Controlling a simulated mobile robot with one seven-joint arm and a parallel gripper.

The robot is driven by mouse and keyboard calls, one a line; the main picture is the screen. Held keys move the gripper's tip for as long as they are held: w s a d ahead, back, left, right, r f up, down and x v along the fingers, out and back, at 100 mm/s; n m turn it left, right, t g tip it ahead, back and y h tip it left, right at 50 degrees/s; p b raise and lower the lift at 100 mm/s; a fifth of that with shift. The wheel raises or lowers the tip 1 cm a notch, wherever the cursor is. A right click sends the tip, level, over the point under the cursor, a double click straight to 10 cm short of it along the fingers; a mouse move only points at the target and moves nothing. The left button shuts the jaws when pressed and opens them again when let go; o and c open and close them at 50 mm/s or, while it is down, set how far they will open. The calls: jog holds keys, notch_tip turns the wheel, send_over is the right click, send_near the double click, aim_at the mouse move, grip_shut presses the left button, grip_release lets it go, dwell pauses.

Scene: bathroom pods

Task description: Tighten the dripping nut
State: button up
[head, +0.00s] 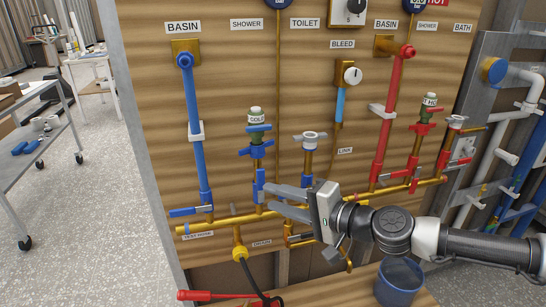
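My gripper (270,199) reaches in from the right with its two grey fingers apart. Nothing shows between them. The fingertips are in front of the brass manifold pipe (220,222), close to the riser under the green-capped cold valve (256,118); I cannot tell whether they touch. Several brass fittings join the risers to the manifold. No drip shows, and I cannot tell which nut leaks. A red-handled tool (205,295), perhaps a wrench, lies at the bottom of the board. A blue-grey bucket (398,284) stands below my arm.
A blue basin pipe (194,120) and a red basin pipe (394,110) rise on the wooden board (225,70). A black hose with a yellow connector (240,253) hangs below the manifold. A cart (35,140) stands at left; the floor between is clear.

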aim_at(271, 144)
jog(key=d+r+m+t+h, duration=0.2)
jog(key=d+r+m+t, duration=0.25)
jog(key=d+r, duration=0.35)
jog(key=x, duration=1.7)
jog(key=shift+w+f, duration=0.1)
jog(key=shift+f, duration=0.2)
grip_shut()
